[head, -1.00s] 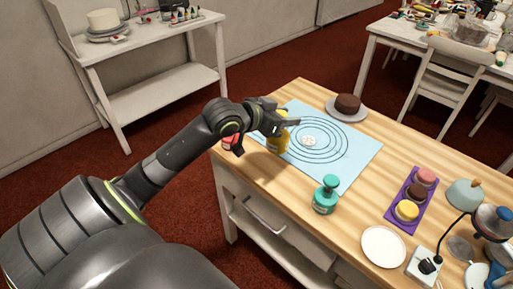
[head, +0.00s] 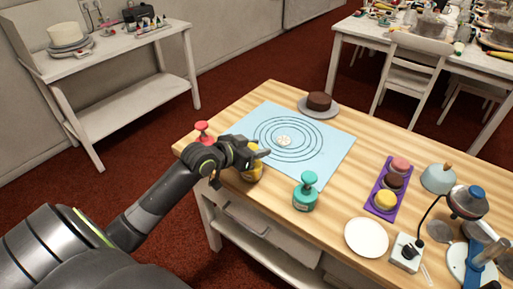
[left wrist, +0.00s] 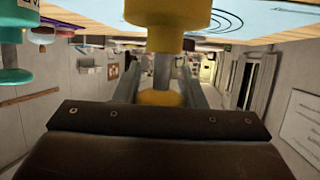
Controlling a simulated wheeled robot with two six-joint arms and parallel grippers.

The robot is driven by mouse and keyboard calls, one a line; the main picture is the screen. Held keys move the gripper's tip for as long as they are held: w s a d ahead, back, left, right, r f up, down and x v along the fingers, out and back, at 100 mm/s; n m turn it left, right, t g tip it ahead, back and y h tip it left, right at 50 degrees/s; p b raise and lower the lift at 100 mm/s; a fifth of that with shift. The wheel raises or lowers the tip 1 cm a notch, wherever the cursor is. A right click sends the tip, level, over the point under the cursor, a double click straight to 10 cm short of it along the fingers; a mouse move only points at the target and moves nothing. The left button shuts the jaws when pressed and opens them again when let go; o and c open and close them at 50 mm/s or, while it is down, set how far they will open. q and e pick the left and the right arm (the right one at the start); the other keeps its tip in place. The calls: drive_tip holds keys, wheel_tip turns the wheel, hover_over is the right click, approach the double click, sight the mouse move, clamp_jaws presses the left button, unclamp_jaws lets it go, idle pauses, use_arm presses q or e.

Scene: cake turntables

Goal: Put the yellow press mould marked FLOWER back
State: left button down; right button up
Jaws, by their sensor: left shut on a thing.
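The yellow press mould (head: 252,174) is near the table's front left edge, between the red press mould (head: 203,130) and the teal press mould (head: 305,193). My left gripper (head: 259,155) is shut on the yellow mould and partly covers it. In the left wrist view the mould's yellow body (left wrist: 168,14) is at the top, with its stem and knob (left wrist: 160,97) between the fingers. The mould's lower end is cut off there, and I cannot tell whether it touches the table. No FLOWER marking is readable. My right gripper is not in view.
A light blue mat (head: 335,146) with dark rings bears a small white disc (head: 284,141). A chocolate cake (head: 319,100) stands behind it. A purple tray (head: 374,205) with small cakes and a white plate (head: 366,237) are to the right.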

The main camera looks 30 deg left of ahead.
use_arm(q)
drive_tip(key=shift+f, duration=0.1)
drive_tip(key=c, duration=0.9)
unclamp_jaws()
drive_tip(key=shift+s+r, duration=0.1)
drive_tip(key=shift+r, duration=0.1)
drive_tip(key=p+v, duration=0.2)
drive_tip(key=v, duration=0.9)
drive_tip(key=shift+s+a, duration=0.15)
drive_tip(key=shift+s, duration=0.25)
